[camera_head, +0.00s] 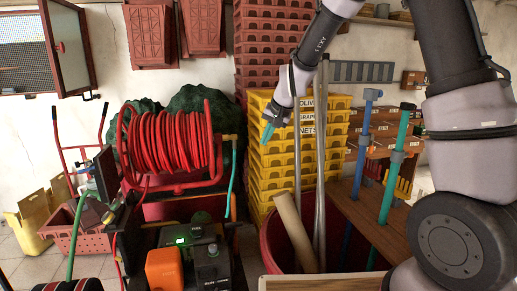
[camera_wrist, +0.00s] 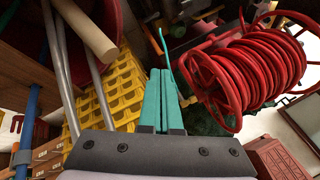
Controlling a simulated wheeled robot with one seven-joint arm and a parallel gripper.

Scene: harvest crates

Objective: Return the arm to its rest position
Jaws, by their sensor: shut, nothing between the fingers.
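My gripper (camera_head: 268,132) shows near the middle of the head view, at the end of my raised arm, which comes in from the upper right. Its teal fingers are together with nothing between them. In the wrist view the shut fingers (camera_wrist: 162,100) point up the middle of the picture. In the head view the gripper appears in front of the left edge of the yellow crate stack (camera_head: 262,178). I cannot tell how far apart they are.
A red hose reel (camera_head: 172,145) stands left of the gripper. Metal poles (camera_head: 320,150) and a beige tube (camera_head: 296,232) rise from a red tub (camera_head: 275,243) below right. Blue (camera_head: 362,150) and teal (camera_head: 396,165) posts stand further right. An orange box (camera_head: 163,270) sits low in front.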

